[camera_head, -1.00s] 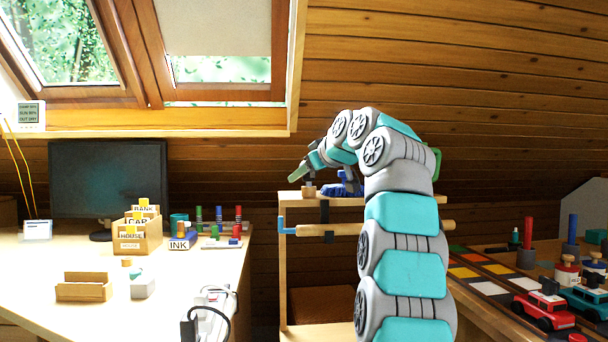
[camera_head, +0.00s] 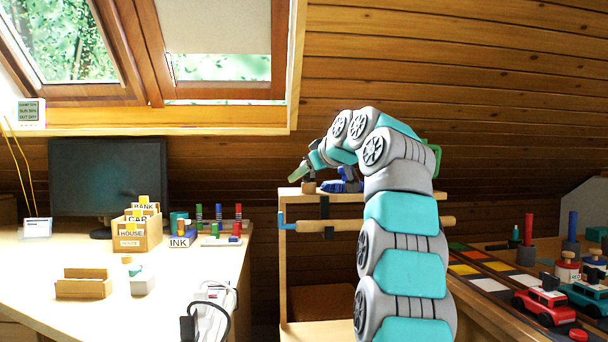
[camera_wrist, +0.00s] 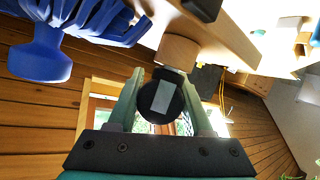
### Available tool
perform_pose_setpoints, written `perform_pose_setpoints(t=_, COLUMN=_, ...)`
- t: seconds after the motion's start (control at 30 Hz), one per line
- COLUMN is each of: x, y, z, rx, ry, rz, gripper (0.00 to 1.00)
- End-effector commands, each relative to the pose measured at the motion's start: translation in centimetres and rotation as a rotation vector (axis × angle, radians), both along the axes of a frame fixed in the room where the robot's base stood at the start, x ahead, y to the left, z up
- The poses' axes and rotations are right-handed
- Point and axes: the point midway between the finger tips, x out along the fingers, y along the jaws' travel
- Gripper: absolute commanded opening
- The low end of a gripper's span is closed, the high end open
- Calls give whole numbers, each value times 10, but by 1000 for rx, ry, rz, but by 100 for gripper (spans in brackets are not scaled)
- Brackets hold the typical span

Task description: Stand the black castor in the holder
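My gripper (camera_wrist: 163,98) has its two green fingers on either side of a round black piece with a grey rectangular face, which looks like the black castor (camera_wrist: 146,104). The fingers appear closed against its sides. Just beyond it is a small round wooden block (camera_wrist: 178,52), which may be the holder, at the edge of the shelf board. I cannot tell whether castor and block touch. In the head view my gripper (camera_head: 299,171) is low over the shelf top, beside the wooden block (camera_head: 308,188); the castor is not clear there.
A wooden rod (camera_head: 380,223) crosses below the shelf top. The left desk holds card boxes (camera_head: 137,237) and a monitor (camera_head: 108,185). Toy cars (camera_head: 541,303) stand right.

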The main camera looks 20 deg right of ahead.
Motion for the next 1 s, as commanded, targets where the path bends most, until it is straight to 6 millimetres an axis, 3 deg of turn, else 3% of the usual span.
perform_pose_setpoints(t=0.03, x=0, y=0, z=0, rx=0, ry=0, rz=0, gripper=56)
perform_pose_setpoints(t=0.3, x=0, y=0, z=0, rx=0, ry=0, rz=0, gripper=85)
perform_pose_setpoints(t=0.67, x=-4, y=0, z=2, rx=0, ry=0, rz=0, gripper=85)
perform_pose_setpoints(t=1.0, x=-45, y=-5, z=19, rx=0, ry=-5, rz=0, gripper=85)
